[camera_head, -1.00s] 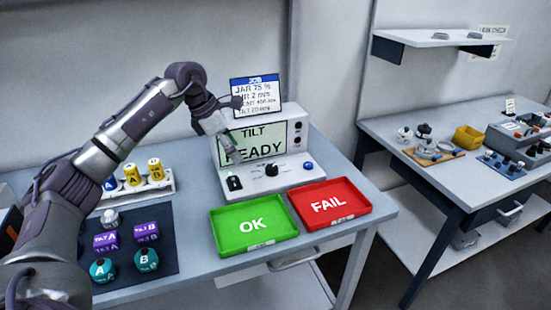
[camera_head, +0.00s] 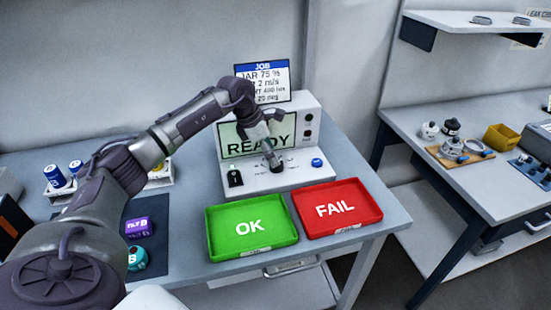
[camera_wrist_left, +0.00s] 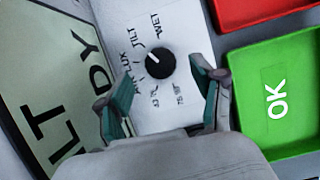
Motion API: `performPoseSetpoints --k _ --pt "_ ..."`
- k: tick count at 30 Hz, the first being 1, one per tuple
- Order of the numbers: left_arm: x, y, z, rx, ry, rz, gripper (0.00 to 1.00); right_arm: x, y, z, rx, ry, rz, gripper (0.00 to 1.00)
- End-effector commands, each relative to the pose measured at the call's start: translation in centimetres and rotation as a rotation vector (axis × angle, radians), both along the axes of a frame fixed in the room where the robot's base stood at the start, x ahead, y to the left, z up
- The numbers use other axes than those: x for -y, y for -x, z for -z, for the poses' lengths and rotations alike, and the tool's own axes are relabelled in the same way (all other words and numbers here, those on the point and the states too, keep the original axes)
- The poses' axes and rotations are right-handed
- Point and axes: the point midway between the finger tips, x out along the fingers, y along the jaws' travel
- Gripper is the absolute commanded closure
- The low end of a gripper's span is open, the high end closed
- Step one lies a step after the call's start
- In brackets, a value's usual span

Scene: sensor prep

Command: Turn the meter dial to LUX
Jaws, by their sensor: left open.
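The meter (camera_head: 290,180) is a white console with a screen (camera_head: 240,140); READY shows on it, with the upper line covered by my arm. Its black round dial (camera_wrist_left: 160,62) shows in the left wrist view, ringed by printed labels including WET, TILT and LUX. A small white mark on the dial points towards the TILT side. My left gripper (camera_head: 274,161) is open, just over the dial in the head view and hiding it there. In the left wrist view its fingers (camera_wrist_left: 163,80) are spread either side of the dial's near side, apparently not touching it. My right gripper is not in view.
A green OK tray (camera_head: 216,251) and a red FAIL tray (camera_head: 311,231) lie in front of the meter. A blue button (camera_head: 317,162) and a black switch (camera_head: 235,178) flank the dial. A job card (camera_head: 262,80) stands behind. Purple (camera_head: 139,227) and teal (camera_head: 137,258) parts sit left.

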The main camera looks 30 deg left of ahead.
Motion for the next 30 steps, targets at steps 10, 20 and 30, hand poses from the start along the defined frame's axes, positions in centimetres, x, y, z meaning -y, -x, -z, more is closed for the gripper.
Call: performPoseSetpoints --k 10,20,30 --pt "1.0 -1.0 3.3 0.000 -0.001 0.001 0.33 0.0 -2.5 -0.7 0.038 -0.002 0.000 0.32" --pt "1.0 -1.0 3.4 0.000 0.000 0.001 0.41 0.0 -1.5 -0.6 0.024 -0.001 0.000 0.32" --pt "1.0 -1.0 3.4 0.000 0.000 0.000 0.93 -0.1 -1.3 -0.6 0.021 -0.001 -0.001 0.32"
